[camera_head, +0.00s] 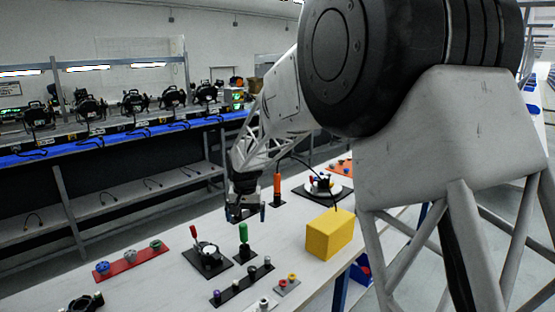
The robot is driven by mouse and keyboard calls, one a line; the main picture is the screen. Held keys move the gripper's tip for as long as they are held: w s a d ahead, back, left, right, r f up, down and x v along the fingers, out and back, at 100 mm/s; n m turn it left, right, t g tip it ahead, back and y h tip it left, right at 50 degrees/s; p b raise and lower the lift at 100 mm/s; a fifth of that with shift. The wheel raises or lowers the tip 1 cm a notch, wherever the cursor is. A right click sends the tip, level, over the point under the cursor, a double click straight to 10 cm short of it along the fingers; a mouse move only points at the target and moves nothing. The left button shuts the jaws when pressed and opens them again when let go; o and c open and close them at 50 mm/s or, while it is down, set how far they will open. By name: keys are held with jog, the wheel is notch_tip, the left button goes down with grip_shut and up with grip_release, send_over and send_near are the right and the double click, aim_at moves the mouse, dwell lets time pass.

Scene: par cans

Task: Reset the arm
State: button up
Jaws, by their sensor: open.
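My arm reaches down from the upper right of the head view over a white table (160,275). My gripper (248,214) hangs above the table near its middle, small in the picture, with its fingers pointing down. Its fingers are apart and I see nothing between them. A dark base with an orange upright handle (277,188) stands just right of the gripper. A green-handled piece (243,240) on a black base stands in front of it, nearer the camera.
A yellow block (330,234) sits at the table's right edge. A black round fixture (207,257), a red strip with knobs (130,260) and a black strip with knobs (241,284) lie nearer. A white round piece (323,188) lies behind. Shelving with black lamps stands at back left.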

jog(key=s+d+r+t, duration=0.1)
jog(key=s+d+r, duration=0.4)
jog(key=s+d, duration=0.5)
jog(key=s+d+r, duration=0.6)
jog(key=s+d, duration=0.3)
jog(key=s, duration=0.3)
jog(key=s+d+f, duration=0.1)
jog(key=s+d, duration=0.2)
jog(key=s, duration=0.5)
jog(key=s+d+f, duration=0.1)
jog(key=s+d, duration=0.2)
jog(key=s, duration=0.5)
jog(key=s+d+f+t, duration=0.1)
jog(key=s+d, duration=0.2)
jog(key=s, duration=0.5)
jog(key=shift+s+d, duration=0.15)
jog(key=shift+d, duration=0.15)
jog(key=shift+c, duration=0.5)
